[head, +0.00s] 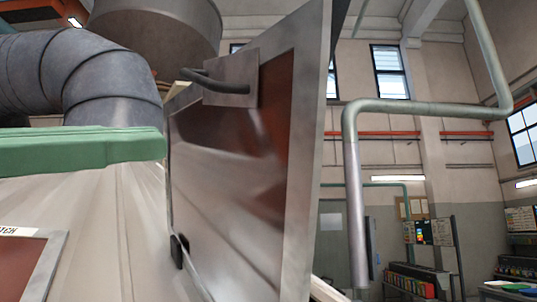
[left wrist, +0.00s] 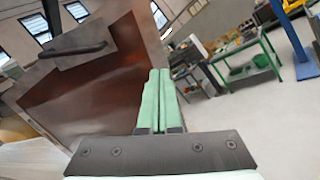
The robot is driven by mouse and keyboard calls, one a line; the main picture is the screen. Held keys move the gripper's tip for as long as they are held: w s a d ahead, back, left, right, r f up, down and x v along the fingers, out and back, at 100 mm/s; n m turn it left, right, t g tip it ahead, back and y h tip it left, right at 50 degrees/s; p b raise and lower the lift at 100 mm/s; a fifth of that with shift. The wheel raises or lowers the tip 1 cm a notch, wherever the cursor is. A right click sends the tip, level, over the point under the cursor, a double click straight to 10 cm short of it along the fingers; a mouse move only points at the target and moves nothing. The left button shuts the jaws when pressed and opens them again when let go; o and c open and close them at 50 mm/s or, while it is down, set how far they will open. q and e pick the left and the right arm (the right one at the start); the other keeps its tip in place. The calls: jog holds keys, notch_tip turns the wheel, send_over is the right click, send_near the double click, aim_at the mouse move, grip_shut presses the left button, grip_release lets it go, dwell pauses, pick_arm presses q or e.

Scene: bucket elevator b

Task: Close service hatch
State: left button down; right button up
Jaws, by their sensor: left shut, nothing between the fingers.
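The service hatch (head: 235,215) is a metal-framed, reddish-brown panel standing open, swung out from the machine casing (head: 110,215). Its dark bar handle (head: 215,84) is near the top, and a black hinge piece (head: 179,250) shows low on its left edge. The hatch (left wrist: 95,95) also fills the left of the left wrist view, with the handle (left wrist: 75,50) upper left. My left gripper (head: 158,144) has green fingers, shut and empty, their tips beside the hatch's left edge. In the wrist view the fingers (left wrist: 158,75) overlap the hatch's edge; I cannot tell whether they touch it.
A large grey duct (head: 80,70) and a round metal vessel (head: 160,25) stand behind at upper left. A framed brown panel (head: 20,265) is at lower left. A pale pipe (head: 355,200) is farther right. A green workbench (left wrist: 245,65) stands beyond open floor (left wrist: 250,120).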

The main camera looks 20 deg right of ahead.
pick_arm(q)
jog(key=p, duration=0.4)
send_near(312, 131)
jog(key=x, duration=0.6)
jog(key=shift+w+d, duration=0.15)
jog(key=shift+d, duration=0.25)
pick_arm(e)
jog(key=shift+s+d+r, duration=0.35)
jog(key=shift+r, duration=0.35)
jog(key=shift+s+d+r, duration=0.3)
jog(key=shift+d+r, duration=0.05)
jog(key=shift+r, duration=0.3)
pick_arm(q)
jog(key=shift+d+r, duration=0.1)
jog(key=shift+d, duration=0.05)
pick_arm(e)
jog(key=shift+w+r, duration=0.15)
